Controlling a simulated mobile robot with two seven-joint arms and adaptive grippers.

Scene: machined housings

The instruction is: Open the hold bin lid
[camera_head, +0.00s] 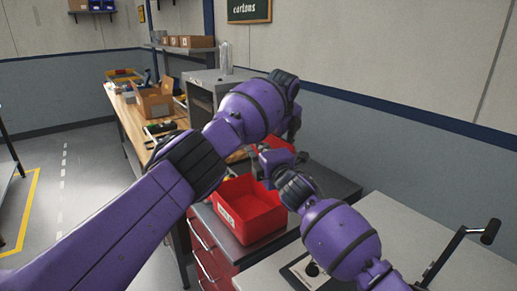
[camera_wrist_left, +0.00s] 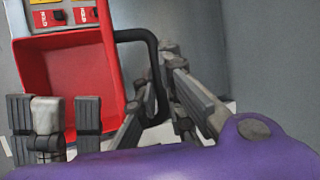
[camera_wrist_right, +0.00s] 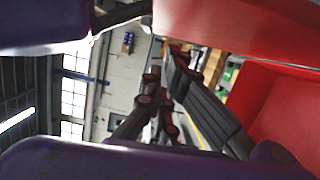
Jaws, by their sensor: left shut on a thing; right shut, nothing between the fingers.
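A red open-topped bin (camera_head: 232,208) with a white label on its front stands on the dark cabinet top in the head view. More red (camera_head: 272,146) shows behind it; I cannot tell whether this is a lid. In the left wrist view my left gripper (camera_wrist_left: 158,95) is shut on a black handle (camera_wrist_left: 140,34) beside a red tray-like part (camera_wrist_left: 65,75). My left fingers are mostly hidden behind my own arm in the head view. My right gripper (camera_head: 270,160) is shut and empty near the bin's back edge. Red surfaces (camera_wrist_right: 285,110) lie right of its fingers (camera_wrist_right: 168,85).
A wooden bench (camera_head: 125,115) with cardboard boxes (camera_head: 155,101) runs back at the left. A grey cabinet (camera_head: 205,88) stands behind my left arm. A black lever (camera_head: 462,245) rises from the pale surface at front right. The floor at left is clear.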

